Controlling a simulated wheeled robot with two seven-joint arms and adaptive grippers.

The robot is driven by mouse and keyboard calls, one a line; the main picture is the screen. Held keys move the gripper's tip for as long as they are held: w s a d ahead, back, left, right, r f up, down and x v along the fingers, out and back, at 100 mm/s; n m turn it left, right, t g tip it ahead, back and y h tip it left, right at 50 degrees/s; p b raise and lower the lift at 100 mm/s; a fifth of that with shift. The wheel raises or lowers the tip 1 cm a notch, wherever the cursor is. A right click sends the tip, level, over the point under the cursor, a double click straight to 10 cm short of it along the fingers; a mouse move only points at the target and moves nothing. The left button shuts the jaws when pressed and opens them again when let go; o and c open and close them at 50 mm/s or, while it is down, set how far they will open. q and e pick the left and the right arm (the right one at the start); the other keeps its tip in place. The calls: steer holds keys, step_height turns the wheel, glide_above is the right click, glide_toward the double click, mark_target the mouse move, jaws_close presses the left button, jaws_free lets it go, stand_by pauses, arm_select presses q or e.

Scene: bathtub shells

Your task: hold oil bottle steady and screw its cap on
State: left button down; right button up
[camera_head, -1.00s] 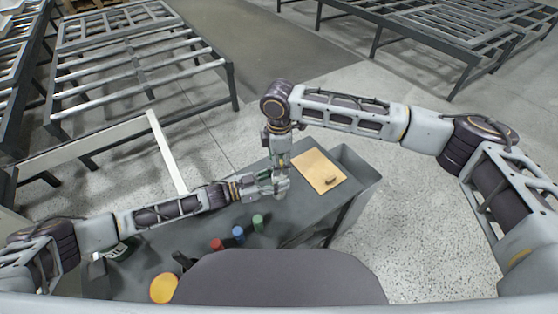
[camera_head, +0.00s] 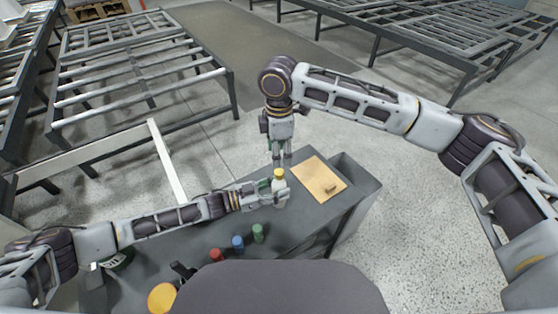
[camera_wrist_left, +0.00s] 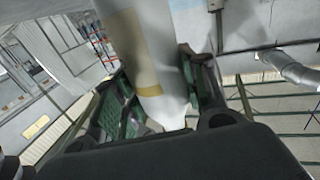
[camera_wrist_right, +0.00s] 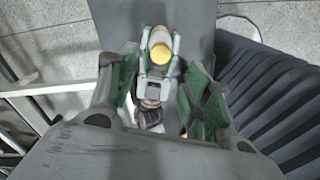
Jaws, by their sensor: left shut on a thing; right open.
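The pale oil bottle (camera_head: 280,199) stands upright near the far edge of the grey table, with its yellow cap (camera_head: 278,173) on top. Whether the cap is fully tight cannot be told. My left gripper (camera_head: 268,190) is shut around the bottle's body from the left. In the left wrist view the bottle (camera_wrist_left: 142,50) sits between the fingers. My right gripper (camera_head: 281,157) is open and points down, just above the cap and apart from it. In the right wrist view the cap (camera_wrist_right: 161,53) shows beyond the open green-padded fingers.
A tan board (camera_head: 312,172) with a small dark item (camera_head: 330,188) lies to the right, beside a grey bin (camera_head: 358,172). Red (camera_head: 216,255), blue (camera_head: 238,242) and green (camera_head: 258,233) cylinders stand nearer me. An orange-yellow round thing (camera_head: 162,298) is at front left.

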steer(key=shift+r, duration=1.95)
arm_select(q)
steer(key=c, duration=0.7)
jaws_free()
steer(key=shift+c, duration=0.2)
steer(key=shift+a, duration=0.1)
steer(key=v, duration=1.2)
arm_select(e)
steer(key=shift+r, duration=0.1)
arm_select(q)
step_height(320, 180, up, 9)
steer(key=p, duration=0.9)
arm_select(e)
step_height(320, 180, up, 9)
